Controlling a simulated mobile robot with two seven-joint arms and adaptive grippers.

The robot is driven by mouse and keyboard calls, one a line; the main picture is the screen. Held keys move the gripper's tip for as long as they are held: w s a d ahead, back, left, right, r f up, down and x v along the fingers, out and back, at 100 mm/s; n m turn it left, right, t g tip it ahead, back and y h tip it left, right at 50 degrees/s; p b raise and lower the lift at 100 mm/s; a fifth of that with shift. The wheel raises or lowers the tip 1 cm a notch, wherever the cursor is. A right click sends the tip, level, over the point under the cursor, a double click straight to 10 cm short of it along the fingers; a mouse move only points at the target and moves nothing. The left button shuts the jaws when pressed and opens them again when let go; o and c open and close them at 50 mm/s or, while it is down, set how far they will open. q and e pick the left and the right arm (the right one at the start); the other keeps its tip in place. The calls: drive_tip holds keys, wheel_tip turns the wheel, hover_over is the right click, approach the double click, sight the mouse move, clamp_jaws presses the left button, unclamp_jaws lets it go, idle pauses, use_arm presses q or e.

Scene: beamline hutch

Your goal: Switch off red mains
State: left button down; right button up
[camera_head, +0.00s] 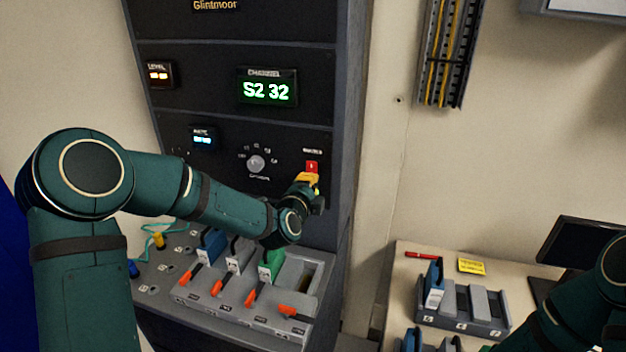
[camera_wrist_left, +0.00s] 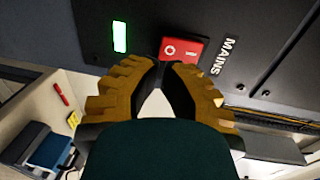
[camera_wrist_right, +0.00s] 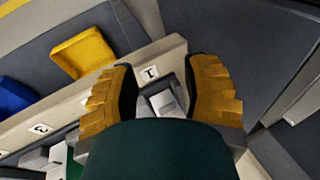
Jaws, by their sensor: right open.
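The red mains switch (camera_head: 312,166) sits on the lower right of the dark rack panel. In the left wrist view the red rocker (camera_wrist_left: 182,50), marked with a circle and a bar, is beside the word MAINS. My left gripper (camera_head: 308,180) is at the panel just below the switch and partly covers it. In the left wrist view its fingertips (camera_wrist_left: 166,64) are together, empty, right at the rocker's lower edge; contact cannot be told. A green light (camera_wrist_left: 119,37) glows beside the switch. My right gripper (camera_wrist_right: 163,66) is open and empty above a grey slot labelled 1.
The channel display (camera_head: 267,89) reads S2 32 in green. A rotary knob (camera_head: 257,163) is left of the switch. Below my left arm is a sloping console (camera_head: 185,309) with orange levers. A bench (camera_head: 404,275) at the right holds a grey rack (camera_head: 462,323) and a monitor (camera_head: 585,243).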

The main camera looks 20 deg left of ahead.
use_arm(q)
drive_tip(key=shift+w+f, duration=0.15)
drive_tip(key=shift+w, duration=1.1)
use_arm(e)
drive_tip(key=shift+r, duration=0.15)
